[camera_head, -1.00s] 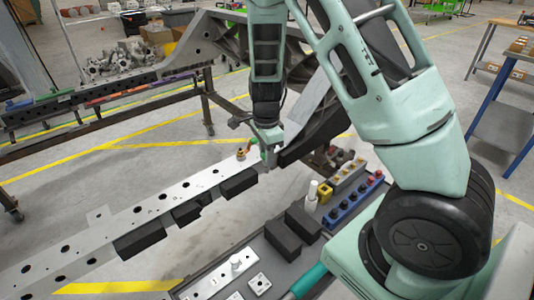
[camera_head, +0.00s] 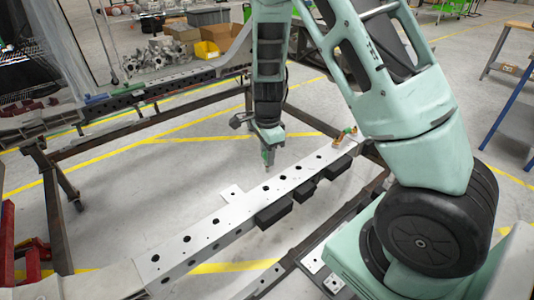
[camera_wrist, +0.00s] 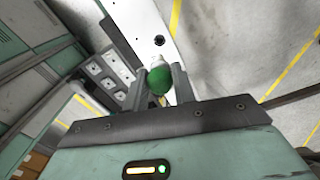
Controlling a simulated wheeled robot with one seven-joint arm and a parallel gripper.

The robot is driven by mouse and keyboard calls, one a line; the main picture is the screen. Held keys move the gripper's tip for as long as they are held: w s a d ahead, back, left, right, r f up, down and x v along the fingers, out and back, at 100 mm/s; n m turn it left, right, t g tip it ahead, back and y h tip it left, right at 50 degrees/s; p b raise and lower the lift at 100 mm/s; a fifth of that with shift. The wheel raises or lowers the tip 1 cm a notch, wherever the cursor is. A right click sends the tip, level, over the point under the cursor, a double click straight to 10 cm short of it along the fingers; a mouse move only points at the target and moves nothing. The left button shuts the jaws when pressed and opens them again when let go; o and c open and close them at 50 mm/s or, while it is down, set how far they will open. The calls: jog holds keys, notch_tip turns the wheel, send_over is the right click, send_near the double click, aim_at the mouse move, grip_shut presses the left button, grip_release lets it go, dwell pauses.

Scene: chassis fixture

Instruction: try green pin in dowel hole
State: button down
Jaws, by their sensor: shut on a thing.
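My gripper (camera_head: 267,160) is shut on the green pin, whose round green head (camera_wrist: 159,82) sits between the two fingers in the wrist view. A pale part shows just beyond the head; the pin's tip is hidden. In the head view the gripper points down near the far edge of a long light-grey rail (camera_head: 205,238) with a row of dark round holes. A hole (camera_head: 267,188) lies below it in the picture, and a side tab (camera_head: 229,190) with a small hole is to the left. I cannot tell which is the dowel hole. The pin appears clear of the rail.
Brass-coloured pieces with green and red (camera_head: 345,137) stand on the rail to the right. Black blocks (camera_head: 274,208) line its near side. A dark steel frame (camera_head: 60,210) stands behind left. A grey tray with white plates (camera_head: 313,263) is at the front right.

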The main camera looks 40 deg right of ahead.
jog(key=shift+w+a+f, duration=0.1)
jog(key=shift+a, duration=0.25)
notch_tip(320, 180, down, 6)
jog(key=b, duration=0.6)
jog(key=shift+r, duration=0.2)
jog(key=shift+p, duration=0.85)
dwell(0.5)
jog(key=shift+f+b, duration=0.35)
jog(key=shift+f, duration=0.1)
jog(key=shift+f+b, duration=0.45)
jog(key=shift+f, duration=0.25)
jog(key=shift+f, duration=0.15)
dwell(0.7)
